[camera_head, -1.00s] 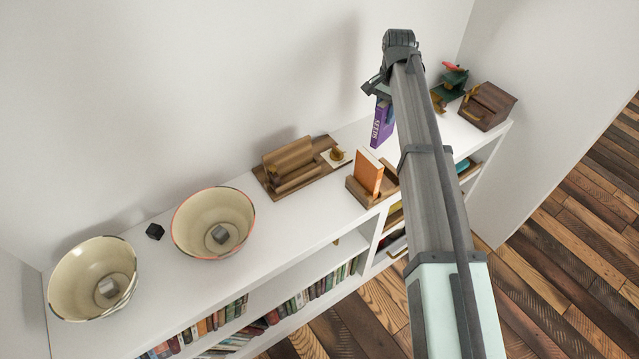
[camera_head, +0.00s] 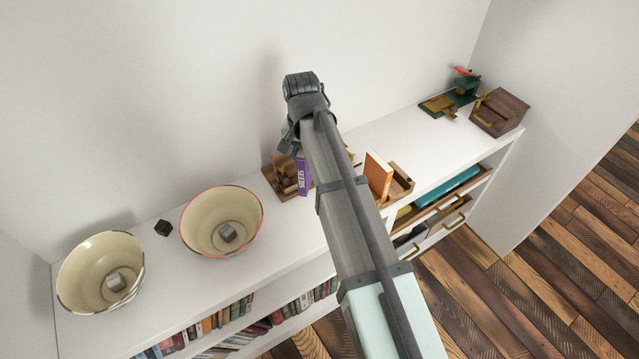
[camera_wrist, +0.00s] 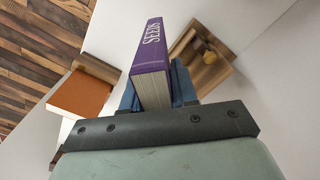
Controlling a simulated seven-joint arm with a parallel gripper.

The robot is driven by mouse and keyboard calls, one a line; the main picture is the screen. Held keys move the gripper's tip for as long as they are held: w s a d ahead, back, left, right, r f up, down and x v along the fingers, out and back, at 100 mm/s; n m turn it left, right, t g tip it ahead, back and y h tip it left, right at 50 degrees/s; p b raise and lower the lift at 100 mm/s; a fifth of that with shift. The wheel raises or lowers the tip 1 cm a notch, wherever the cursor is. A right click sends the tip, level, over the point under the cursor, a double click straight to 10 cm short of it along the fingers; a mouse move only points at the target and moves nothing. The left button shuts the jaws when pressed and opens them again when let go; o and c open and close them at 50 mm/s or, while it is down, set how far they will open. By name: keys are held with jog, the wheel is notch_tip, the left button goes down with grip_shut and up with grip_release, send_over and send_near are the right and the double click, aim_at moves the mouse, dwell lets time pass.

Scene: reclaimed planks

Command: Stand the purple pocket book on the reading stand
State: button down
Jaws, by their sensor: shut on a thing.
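The purple pocket book (camera_head: 304,177), with SEEDS on its spine, is held in my gripper (camera_head: 297,142) above the white shelf top. In the wrist view the book (camera_wrist: 150,58) stands out between the two blue fingers of my gripper (camera_wrist: 158,88), which are shut on it. The wooden reading stand (camera_head: 270,179) is behind and left of the book in the head view, partly hidden by the book and my arm. It also shows in the wrist view (camera_wrist: 203,72), to the right of the book. I cannot tell whether book and stand touch.
An orange book (camera_head: 379,174) stands in a wooden holder (camera_head: 400,187) right of my arm. Two cream bowls (camera_head: 222,222) (camera_head: 100,272) and a black cube (camera_head: 162,228) are at left. A wooden box (camera_head: 499,112) and a green device (camera_head: 459,97) stand far right. The shelf between is clear.

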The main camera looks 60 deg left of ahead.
aim_at(307, 183)
jog(key=shift+f, duration=4.75)
jog(key=c, duration=0.9)
grip_release()
jog(key=shift+f, duration=0.1)
notch_tip(307, 183, up, 12)
jog(key=shift+r, duration=0.15)
